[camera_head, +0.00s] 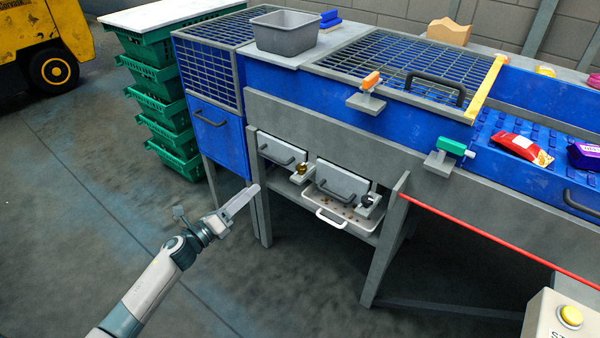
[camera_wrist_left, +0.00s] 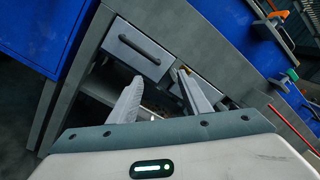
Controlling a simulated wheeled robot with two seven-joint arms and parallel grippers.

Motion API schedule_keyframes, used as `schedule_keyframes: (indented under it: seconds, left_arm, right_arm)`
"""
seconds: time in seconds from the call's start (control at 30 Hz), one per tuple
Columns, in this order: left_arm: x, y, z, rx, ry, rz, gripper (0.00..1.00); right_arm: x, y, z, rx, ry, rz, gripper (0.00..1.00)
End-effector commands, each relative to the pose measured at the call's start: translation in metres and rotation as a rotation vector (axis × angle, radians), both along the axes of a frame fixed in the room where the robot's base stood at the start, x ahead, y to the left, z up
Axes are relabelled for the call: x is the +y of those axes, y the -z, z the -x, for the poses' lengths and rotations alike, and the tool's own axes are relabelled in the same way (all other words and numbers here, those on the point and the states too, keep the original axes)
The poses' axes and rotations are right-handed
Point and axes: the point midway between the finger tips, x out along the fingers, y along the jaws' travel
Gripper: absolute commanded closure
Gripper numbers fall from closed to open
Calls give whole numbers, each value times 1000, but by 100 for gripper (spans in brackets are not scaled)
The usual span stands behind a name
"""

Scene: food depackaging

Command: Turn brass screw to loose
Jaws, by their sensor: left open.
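The brass screw (camera_head: 301,168) is a small gold-coloured knob on a grey block at the right end of the left grey hatch (camera_head: 280,151), under the machine. A dark screw (camera_head: 366,200) sits on a similar block by the right hatch (camera_head: 342,181). My left gripper (camera_head: 228,205) is open and empty, left of and lower in the picture than the brass screw, clear of it. My right gripper is out of view.
A shallow tray (camera_head: 335,219) with small bits in it sits below the right hatch. The machine's grey leg (camera_head: 259,215) stands close to my left gripper's fingertips. Stacked green crates (camera_head: 165,128) stand at left. The floor around my left arm is clear.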

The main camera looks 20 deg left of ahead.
Motion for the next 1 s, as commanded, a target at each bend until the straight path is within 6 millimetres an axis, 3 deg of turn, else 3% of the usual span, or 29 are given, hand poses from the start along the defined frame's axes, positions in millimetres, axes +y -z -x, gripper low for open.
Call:
schedule_keyframes:
  seconds: [0.2, 0.37, 1.0]
  left_arm:
    - [-2, -23, -10, -246, 244, -455, 56]
    - [0, -27, -6, -342, 350, -636, 56]
    - [-4, -28, -8, -370, 384, -686, 56]
  right_arm:
    - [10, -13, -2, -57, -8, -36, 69]
    - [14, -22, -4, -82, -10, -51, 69]
    - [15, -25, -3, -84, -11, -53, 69]
